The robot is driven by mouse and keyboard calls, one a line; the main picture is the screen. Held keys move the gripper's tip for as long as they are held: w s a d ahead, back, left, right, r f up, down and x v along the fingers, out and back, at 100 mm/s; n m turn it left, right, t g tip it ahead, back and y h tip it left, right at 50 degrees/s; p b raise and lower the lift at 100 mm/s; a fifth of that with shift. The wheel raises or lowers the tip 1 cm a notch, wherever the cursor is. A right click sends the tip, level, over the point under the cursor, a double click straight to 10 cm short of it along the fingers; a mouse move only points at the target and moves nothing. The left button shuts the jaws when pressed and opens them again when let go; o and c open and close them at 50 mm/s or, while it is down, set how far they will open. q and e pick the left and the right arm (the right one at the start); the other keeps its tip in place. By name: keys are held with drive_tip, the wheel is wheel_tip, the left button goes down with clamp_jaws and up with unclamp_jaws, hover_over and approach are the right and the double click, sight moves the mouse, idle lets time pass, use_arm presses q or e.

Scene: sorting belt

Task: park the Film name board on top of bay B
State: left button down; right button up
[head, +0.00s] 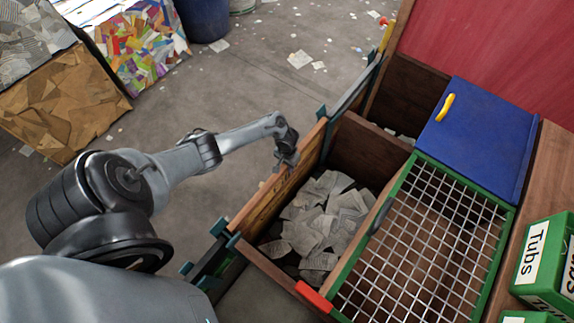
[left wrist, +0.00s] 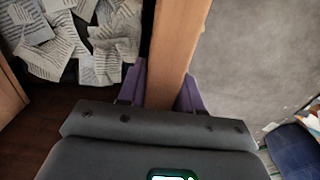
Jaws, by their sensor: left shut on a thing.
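A long wooden board (head: 275,191) stands on edge along the open front of a bay holding printed papers (head: 322,215). Its face is seen at a steep slant and I cannot read a name on it. In the left wrist view the purple fingers (left wrist: 164,92) lie on either side of the board (left wrist: 180,40). Dark green brackets stand near the board's two ends. No letter marking bay B is readable. My right gripper is not in view.
A green-framed wire mesh lid (head: 425,237) and a blue lid (head: 480,135) with a yellow handle lie right of the paper bay. Green boxes marked "Tubs" (head: 541,255) stand far right. Bales (head: 66,112) and a blue barrel (head: 203,20) stand beyond open floor.

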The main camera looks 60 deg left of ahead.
use_arm(q)
drive_tip(key=shift+w+f, duration=0.1)
drive_tip(key=shift+f, duration=0.2)
drive_tip(key=shift+f+b, duration=0.4)
drive_tip(key=shift+b, duration=0.15)
drive_tip(key=c, duration=0.8)
unclamp_jaws()
drive_tip(key=shift+a+r, duration=0.1)
drive_tip(key=shift+o, duration=0.6)
wheel_tip(320, 180, up, 9)
drive_tip(key=p, duration=0.4)
drive_tip(key=shift+r, duration=0.85)
